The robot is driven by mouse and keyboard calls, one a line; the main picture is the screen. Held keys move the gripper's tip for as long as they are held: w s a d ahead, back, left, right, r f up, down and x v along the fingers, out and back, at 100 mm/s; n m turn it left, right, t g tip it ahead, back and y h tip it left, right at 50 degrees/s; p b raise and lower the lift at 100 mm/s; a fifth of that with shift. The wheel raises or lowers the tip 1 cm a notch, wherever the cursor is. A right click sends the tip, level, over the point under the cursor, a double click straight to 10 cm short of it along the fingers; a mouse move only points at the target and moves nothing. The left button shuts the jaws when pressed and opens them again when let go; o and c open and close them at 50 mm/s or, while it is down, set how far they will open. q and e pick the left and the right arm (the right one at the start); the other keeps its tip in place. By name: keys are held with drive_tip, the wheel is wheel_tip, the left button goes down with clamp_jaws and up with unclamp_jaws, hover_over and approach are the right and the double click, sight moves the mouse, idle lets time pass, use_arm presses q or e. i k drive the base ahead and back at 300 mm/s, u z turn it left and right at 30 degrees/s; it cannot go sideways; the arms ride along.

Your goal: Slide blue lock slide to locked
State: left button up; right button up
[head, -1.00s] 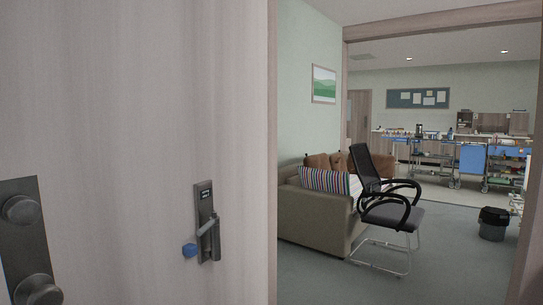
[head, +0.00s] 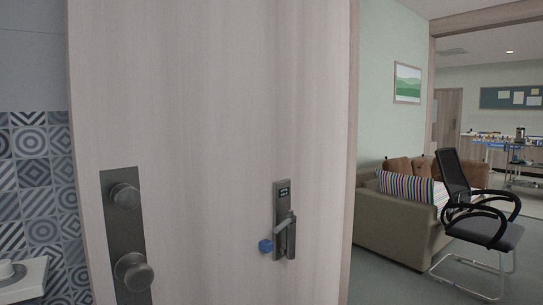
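The blue lock slide (head: 265,246) is a small blue knob at the left side of a grey metal lock plate (head: 282,190). The plate is mounted on a pale wood door (head: 215,120) and has a small dark label or display near its top. A grey lever (head: 285,222) sits on the plate just right of and above the blue knob. Neither of my grippers shows in the head view.
A dark plate with two round knobs (head: 133,270) is on the same door at left. Patterned tiles (head: 35,200) and a white ledge (head: 25,280) are at far left. Beyond the door's right edge are a sofa (head: 395,220) and a black chair (head: 485,232).

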sight(266, 247)
drive_tip(key=k, duration=0.6)
drive_tip(key=z, duration=0.8)
drive_tip(key=i, duration=0.6)
drive_tip(key=z, duration=0.7)
drive_tip(key=i, duration=0.9)
drive_tip(key=u, duration=1)
drive_tip(key=i, duration=0.6)
drive_tip(key=u, duration=0.65)
